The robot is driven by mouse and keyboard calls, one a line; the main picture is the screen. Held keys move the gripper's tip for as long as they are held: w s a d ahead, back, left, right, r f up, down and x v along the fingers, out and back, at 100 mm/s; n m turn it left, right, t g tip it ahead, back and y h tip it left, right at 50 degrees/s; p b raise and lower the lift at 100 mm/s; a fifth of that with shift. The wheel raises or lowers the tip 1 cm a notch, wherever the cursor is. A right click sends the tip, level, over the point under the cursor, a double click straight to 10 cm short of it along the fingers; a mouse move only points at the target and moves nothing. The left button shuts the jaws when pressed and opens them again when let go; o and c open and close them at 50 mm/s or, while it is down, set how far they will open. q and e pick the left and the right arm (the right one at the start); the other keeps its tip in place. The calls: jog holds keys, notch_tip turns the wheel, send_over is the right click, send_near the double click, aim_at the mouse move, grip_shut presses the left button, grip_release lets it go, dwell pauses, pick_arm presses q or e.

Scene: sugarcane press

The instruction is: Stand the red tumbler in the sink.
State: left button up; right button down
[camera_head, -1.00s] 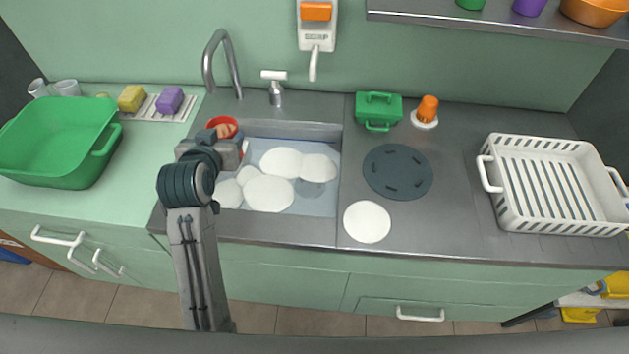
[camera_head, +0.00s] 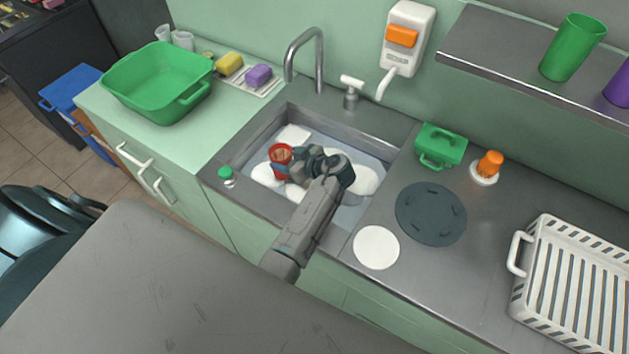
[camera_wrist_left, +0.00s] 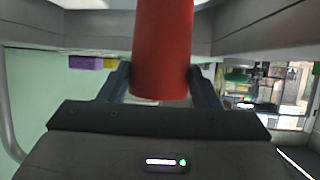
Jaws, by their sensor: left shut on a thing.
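The red tumbler (camera_head: 279,162) is between the fingers of my left gripper (camera_head: 291,166), inside the outline of the sink in the head view. In the left wrist view the tumbler (camera_wrist_left: 162,50) fills the space between both fingers of the gripper (camera_wrist_left: 162,85), which is shut on it. Its open top shows in the head view, with something brownish inside. The sink (camera_head: 248,146) is a grey basin with water and white foam patches. I cannot tell whether the tumbler touches the sink floor. My right gripper is not in view.
White foam patches (camera_head: 365,181) lie in the sink. The faucet (camera_head: 304,45) stands behind it. A green-topped item (camera_head: 226,173) is on the left rim. A green tub (camera_head: 150,85) is at left, a white rack (camera_head: 570,300) at right.

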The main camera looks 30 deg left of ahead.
pick_arm(q)
jog(key=shift+s+a+f+n+g, duration=0.1)
jog(key=shift+s+a+n+g, duration=0.1)
jog(key=shift+a+n+g, duration=0.45)
notch_tip(320, 180, down, 5)
jog(key=shift+s+f+p, duration=0.1)
jog(key=shift+p, duration=0.75)
jog(key=shift+f+p, duration=0.3)
jog(key=shift+f, duration=2)
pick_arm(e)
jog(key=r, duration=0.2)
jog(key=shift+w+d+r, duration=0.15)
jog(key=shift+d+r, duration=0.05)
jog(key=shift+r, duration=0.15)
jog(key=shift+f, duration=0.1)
pick_arm(q)
jog(key=shift+f, duration=0.15)
jog(key=o, duration=0.9)
jog(key=shift+o, duration=0.4)
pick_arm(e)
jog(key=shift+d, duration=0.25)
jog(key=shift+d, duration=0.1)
